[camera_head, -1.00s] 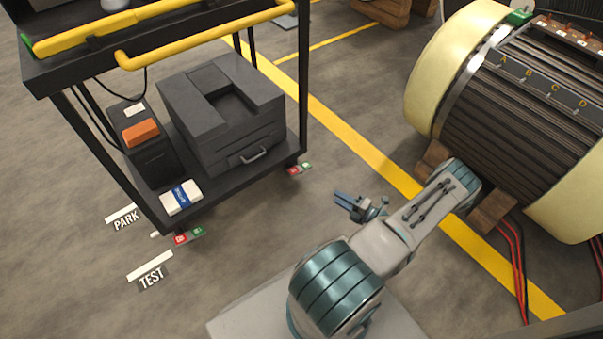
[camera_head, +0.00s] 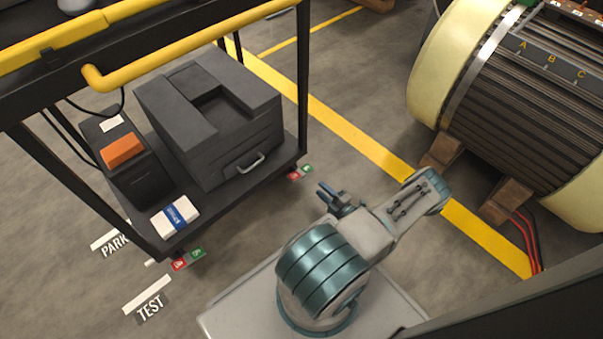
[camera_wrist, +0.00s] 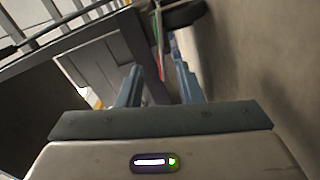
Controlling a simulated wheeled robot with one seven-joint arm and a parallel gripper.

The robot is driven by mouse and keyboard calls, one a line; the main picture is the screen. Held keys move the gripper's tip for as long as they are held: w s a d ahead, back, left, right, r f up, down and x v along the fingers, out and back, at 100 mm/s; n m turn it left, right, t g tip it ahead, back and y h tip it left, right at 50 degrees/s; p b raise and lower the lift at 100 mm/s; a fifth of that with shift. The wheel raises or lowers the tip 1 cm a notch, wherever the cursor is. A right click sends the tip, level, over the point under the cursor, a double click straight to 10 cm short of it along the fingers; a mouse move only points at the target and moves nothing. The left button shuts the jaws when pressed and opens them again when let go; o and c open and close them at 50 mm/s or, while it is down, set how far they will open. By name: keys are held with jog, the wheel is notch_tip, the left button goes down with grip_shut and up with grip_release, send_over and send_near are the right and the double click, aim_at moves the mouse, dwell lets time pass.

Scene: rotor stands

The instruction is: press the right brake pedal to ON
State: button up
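The right brake pedal (camera_head: 300,172), a small red and green piece, sits low at the cart's right corner, just above the floor. The left pedal (camera_head: 188,259), also red and green, is at the cart's front left corner. My gripper (camera_head: 328,190) is close to the right pedal, a little below and right of it in the head view, and apart from it. In the wrist view my gripper's two fingers (camera_wrist: 158,86) are spread with nothing held between them. Thin red and green strips show beyond them, but I cannot tell what they belong to.
The black cart (camera_head: 230,195) with a yellow handle (camera_head: 190,48) carries a dark grey case (camera_head: 215,120) and a box with an orange top (camera_head: 122,151). Floor labels PARK and TEST lie at left. A large rotor (camera_head: 510,110) on wooden chocks (camera_head: 508,199) stands at right.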

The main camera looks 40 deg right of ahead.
aim_at(305, 175)
jog(key=w+b, duration=0.1)
jog(key=w, duration=0.6)
jog(key=w+b, duration=0.1)
jog(key=w, duration=0.2)
jog(key=shift+w+a+b, duration=0.3)
jog(key=shift+a+b, duration=0.05)
jog(key=shift+a, duration=0.05)
grip_shut()
